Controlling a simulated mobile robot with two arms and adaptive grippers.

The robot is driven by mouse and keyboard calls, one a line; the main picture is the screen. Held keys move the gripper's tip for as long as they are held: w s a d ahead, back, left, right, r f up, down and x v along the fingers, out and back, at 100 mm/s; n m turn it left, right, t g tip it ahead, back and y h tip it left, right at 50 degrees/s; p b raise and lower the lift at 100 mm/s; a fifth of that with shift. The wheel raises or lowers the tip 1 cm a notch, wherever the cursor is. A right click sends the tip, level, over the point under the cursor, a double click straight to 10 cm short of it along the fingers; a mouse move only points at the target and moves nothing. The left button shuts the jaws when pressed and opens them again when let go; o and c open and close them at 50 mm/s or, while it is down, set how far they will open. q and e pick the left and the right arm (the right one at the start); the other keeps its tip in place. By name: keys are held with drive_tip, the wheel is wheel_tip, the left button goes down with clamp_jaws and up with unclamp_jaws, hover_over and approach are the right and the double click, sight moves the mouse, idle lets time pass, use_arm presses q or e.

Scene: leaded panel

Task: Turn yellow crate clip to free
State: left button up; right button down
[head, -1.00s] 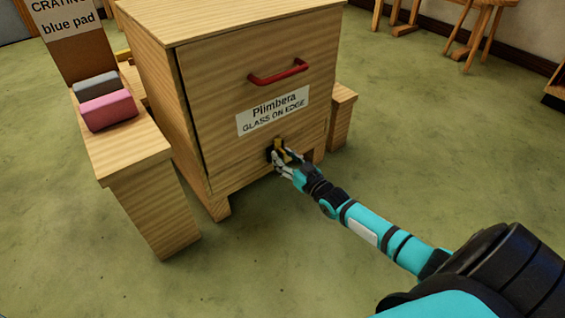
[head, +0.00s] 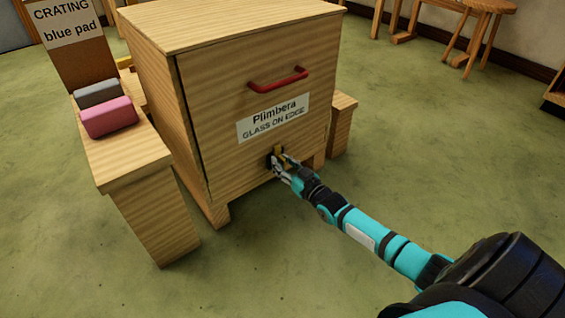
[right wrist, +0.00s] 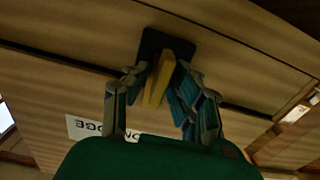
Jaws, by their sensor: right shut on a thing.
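The yellow clip (head: 279,152) sits on a dark plate low on the front of the wooden crate (head: 215,110), below the label. My right gripper (head: 281,163) is at the clip, its fingers shut on it and partly hiding it in the head view. In the right wrist view the yellow clip (right wrist: 158,80) stands between the two fingers, in front of its black plate (right wrist: 165,45). In the head view the clip looks roughly upright. My left gripper is not in view.
A red handle (head: 278,79) and a white label (head: 273,117) are on the crate front. A wooden bench (head: 130,155) at left carries a pink block (head: 108,116) and a grey block (head: 98,93). Stools stand at the back right. The green floor in front is clear.

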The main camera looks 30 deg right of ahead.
drive_tip(key=shift+a+r+n+p, duration=0.1)
drive_tip(key=shift+r+n+p, duration=0.1)
drive_tip(key=shift+n+p, duration=1.65)
drive_tip(key=shift+n, duration=0.25)
drive_tip(key=n+p, duration=0.1)
drive_tip(key=n, duration=0.1)
drive_tip(key=n+p, duration=0.1)
drive_tip(key=n, duration=0.1)
drive_tip(key=shift+a+f, duration=0.15)
drive_tip(key=shift+f, duration=0.05)
drive_tip(key=n, duration=0.5)
drive_tip(key=shift+f, duration=0.2)
drive_tip(key=n, duration=0.3)
drive_tip(key=shift+f, duration=0.1)
drive_tip(key=shift+n, duration=0.8)
drive_tip(key=c, duration=1.4)
unclamp_jaws()
